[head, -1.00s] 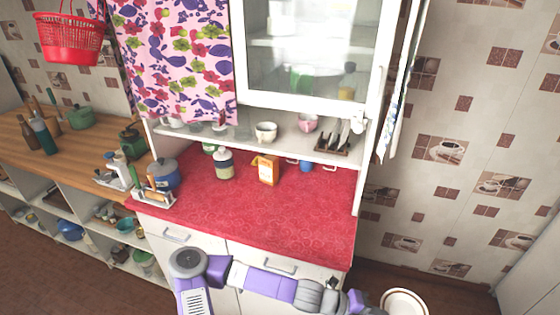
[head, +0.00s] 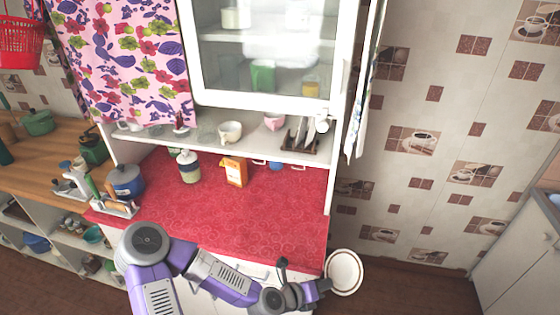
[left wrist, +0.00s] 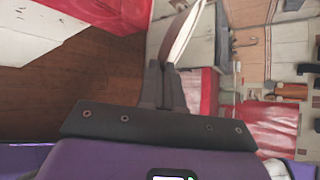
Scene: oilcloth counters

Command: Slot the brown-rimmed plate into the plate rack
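The brown-rimmed plate (head: 344,272) is a white plate with a thin dark rim. It is in my left gripper (head: 323,286), off the right front corner of the red counter. In the left wrist view the plate (left wrist: 184,32) shows nearly edge-on. The left fingers (left wrist: 167,80) are shut on its edge. The plate rack (head: 299,146) is a dark rack on the open cabinet shelf, at its right end. Light plates stand upright in it. The gripper is below and in front of the rack, well apart from it. My right gripper is not in view.
The red counter (head: 235,215) is clear in its front and right parts. An orange box (head: 235,171) and a jar (head: 189,167) stand at its back. A white cup (head: 230,132) is left of the rack. The glass cabinet door (head: 262,55) hangs above the shelf.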

